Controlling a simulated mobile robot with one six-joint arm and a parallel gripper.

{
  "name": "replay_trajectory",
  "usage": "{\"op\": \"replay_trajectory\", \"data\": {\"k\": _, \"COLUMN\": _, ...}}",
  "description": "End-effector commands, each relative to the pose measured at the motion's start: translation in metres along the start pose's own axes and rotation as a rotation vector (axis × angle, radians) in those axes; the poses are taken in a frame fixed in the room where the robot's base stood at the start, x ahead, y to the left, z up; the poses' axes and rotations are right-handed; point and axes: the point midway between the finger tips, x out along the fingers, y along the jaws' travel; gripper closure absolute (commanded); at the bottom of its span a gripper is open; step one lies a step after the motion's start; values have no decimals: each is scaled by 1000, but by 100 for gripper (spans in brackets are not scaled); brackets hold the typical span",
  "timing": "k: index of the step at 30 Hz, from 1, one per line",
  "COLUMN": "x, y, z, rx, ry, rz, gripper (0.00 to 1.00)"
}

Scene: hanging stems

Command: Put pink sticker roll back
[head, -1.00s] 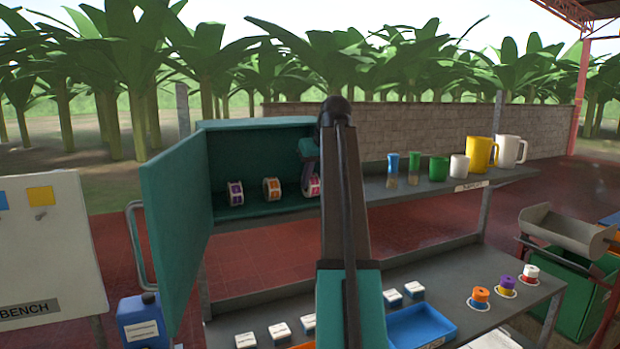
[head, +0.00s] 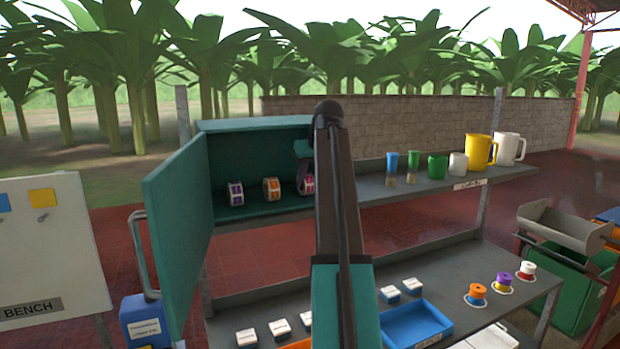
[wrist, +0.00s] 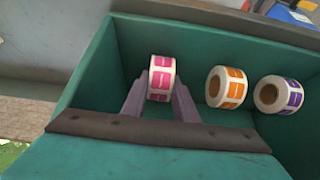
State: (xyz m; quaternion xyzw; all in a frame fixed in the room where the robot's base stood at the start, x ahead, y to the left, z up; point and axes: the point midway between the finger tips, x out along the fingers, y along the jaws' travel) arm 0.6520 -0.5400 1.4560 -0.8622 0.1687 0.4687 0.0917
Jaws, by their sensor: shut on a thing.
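The pink sticker roll (wrist: 161,78) is between the two fingers of my gripper (wrist: 160,98) in the wrist view, and the gripper is shut on it. The roll is inside the teal cabinet (head: 258,210), beside the other rolls. In the head view the pink roll (head: 308,185) shows only partly, because my arm hides the rest. An orange roll (head: 271,189) and a purple roll (head: 236,193) stand in a row on the cabinet floor, with a gap between the orange and pink ones. Whether the pink roll touches the floor I cannot tell.
The cabinet door (head: 178,232) stands open at the left. Below are a blue tray (head: 416,324), small white boxes and coloured-topped items.

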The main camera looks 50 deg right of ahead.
Motion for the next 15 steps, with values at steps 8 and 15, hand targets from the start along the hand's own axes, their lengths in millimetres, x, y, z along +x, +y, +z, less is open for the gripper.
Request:
{"op": "replay_trajectory", "data": {"k": 8, "x": 2, "y": 0, "z": 1, "rx": 0, "ry": 0, "rz": 0, "gripper": 55}}
{"op": "replay_trajectory", "data": {"k": 15, "x": 2, "y": -1, "z": 1, "rx": -1, "ry": 0, "rz": -1, "gripper": 55}}
